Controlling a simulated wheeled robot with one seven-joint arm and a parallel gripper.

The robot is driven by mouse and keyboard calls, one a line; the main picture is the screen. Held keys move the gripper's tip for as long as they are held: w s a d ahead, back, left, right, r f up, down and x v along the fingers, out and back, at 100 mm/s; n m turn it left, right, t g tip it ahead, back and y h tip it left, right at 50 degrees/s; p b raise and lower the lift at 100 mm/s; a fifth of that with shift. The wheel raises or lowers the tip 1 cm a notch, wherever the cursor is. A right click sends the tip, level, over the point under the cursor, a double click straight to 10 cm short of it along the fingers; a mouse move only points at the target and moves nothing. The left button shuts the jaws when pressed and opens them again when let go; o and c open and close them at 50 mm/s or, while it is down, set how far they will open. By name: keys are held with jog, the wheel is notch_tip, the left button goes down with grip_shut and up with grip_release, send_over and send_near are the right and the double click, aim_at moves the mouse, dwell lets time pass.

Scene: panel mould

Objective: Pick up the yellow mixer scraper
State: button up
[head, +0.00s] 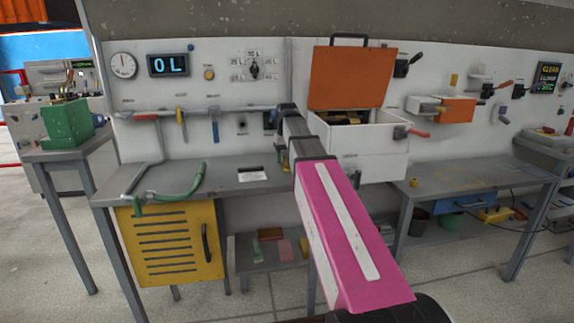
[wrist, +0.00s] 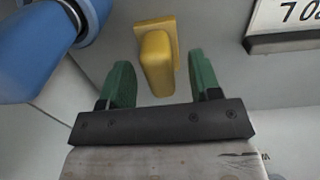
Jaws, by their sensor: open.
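In the wrist view a yellow blocky piece (wrist: 157,62), which looks like the scraper, shows just beyond and between my two green fingers. My gripper (wrist: 160,72) is open, with a gap on each side of the yellow piece. In the head view a yellow-handled tool (head: 181,117) hangs on the wall rail between a red and a blue one. I cannot tell whether it is the same piece. My arm crosses the middle of the head view, and its far end mostly hides the gripper there.
A rounded blue thing (wrist: 45,45) is close at the wrist view's upper left. A white card (wrist: 287,18) with dark print is at upper right. The grey bench (head: 220,180) holds a green curved tool (head: 180,190). An open orange-lidded box (head: 345,75) is right of my arm.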

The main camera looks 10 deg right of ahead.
jog(key=shift+f, duration=0.9)
jog(key=c, duration=0.8)
jog(key=shift+o, duration=0.2)
jog(key=shift+r, duration=0.15)
